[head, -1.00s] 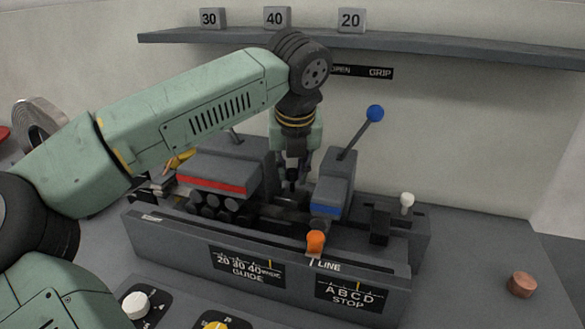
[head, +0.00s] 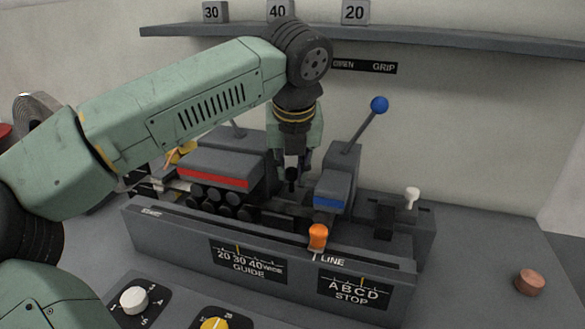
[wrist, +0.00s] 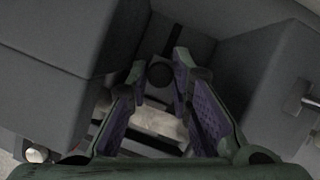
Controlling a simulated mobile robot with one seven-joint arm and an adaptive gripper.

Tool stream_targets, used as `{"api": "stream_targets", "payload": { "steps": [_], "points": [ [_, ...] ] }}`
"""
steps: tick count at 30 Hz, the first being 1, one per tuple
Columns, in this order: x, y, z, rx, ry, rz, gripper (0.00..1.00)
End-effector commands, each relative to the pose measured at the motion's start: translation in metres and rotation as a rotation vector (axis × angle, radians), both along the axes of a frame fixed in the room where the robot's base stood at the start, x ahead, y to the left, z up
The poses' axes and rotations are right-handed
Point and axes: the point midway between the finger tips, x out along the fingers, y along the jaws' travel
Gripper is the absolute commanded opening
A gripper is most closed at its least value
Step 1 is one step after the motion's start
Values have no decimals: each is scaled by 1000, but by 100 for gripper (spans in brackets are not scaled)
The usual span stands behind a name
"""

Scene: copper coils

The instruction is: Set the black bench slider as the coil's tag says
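The dark bench (head: 180,235) stands across the middle of the head view. Its black slider knob (head: 291,177) rises between the red-striped block (head: 213,165) and the blue-striped block (head: 331,190). My gripper (head: 292,172) points down at this knob. In the wrist view the round knob (wrist: 160,74) sits between my two spread fingers, and contact is not clear. A metal coil (head: 38,104) is at the far left, mostly behind my arm; no readable tag shows.
An orange knob (head: 318,237) stands by LINE, and a white-topped lever (head: 412,198) at the right. A blue-ball lever (head: 379,105) rises behind. The STOP scale (head: 354,290), white dial (head: 134,300) and yellow dial (head: 214,324) are in front. A copper piece (head: 529,283) lies right.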

Motion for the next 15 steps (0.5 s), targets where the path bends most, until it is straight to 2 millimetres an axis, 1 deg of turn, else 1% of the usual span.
{"api": "stream_targets", "payload": {
  "steps": [1,8,15],
  "points": [
    [0,0,0,0,0,0,24],
    [0,0,0,0,0,0,39],
    [0,0,0,0,0,0,39]
  ]
}}
